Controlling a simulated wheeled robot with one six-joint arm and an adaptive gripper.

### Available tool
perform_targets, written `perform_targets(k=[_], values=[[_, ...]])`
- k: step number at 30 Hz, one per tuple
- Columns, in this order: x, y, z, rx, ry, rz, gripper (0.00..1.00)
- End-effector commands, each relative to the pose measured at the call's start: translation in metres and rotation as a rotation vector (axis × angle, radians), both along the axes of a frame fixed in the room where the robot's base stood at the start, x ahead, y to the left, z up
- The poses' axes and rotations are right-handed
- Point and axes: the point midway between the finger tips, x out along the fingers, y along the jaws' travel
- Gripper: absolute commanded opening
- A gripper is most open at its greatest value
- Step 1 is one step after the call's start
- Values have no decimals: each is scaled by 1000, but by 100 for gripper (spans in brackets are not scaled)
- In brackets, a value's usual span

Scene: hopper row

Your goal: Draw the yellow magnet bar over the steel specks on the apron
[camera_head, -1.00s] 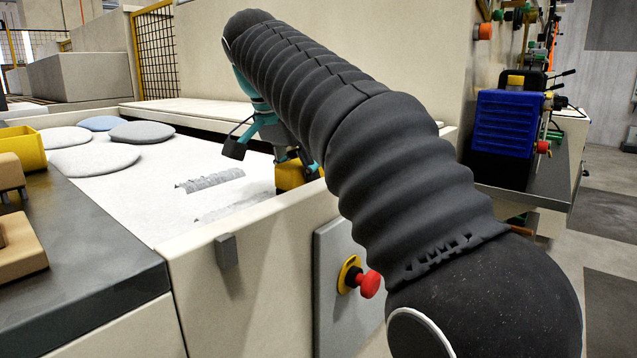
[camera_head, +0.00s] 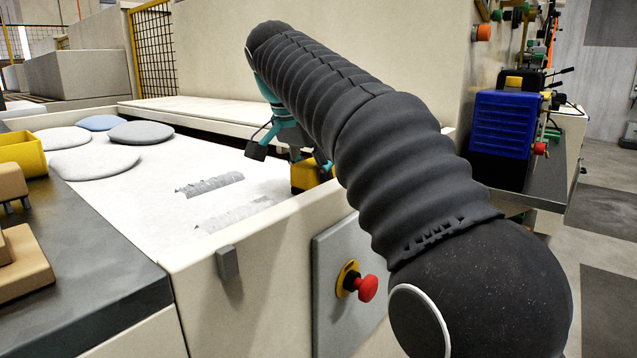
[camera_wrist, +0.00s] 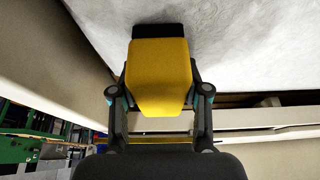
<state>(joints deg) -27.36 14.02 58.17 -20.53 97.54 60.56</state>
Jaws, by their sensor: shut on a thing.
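The yellow magnet bar (camera_wrist: 158,75) is between the two fingers of my gripper (camera_wrist: 158,100) in the wrist view, with a dark end at its far side. My gripper is shut on it. In the head view a yellow part of the magnet bar (camera_head: 304,176) shows under my gripper (camera_head: 296,160), low over the right side of the white apron (camera_head: 160,180). I cannot tell whether the bar touches the apron. Two grey speckled streaks (camera_head: 210,184) lie on the apron, left of the bar. My arm hides part of the apron's right end.
Several flat round pads (camera_head: 95,162) lie at the apron's far left. A cream wall (camera_head: 260,235) edges the apron's front, with a red stop button (camera_head: 366,288) on a grey panel. A yellow bin (camera_head: 22,153) and tan blocks stand on the dark counter (camera_head: 85,265).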

Motion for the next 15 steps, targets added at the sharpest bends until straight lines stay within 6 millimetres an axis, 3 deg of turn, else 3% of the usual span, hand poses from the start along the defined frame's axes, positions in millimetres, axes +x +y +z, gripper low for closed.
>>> perform_targets(k=[15], values=[[8,-7,2,1,-2,-1,1]])
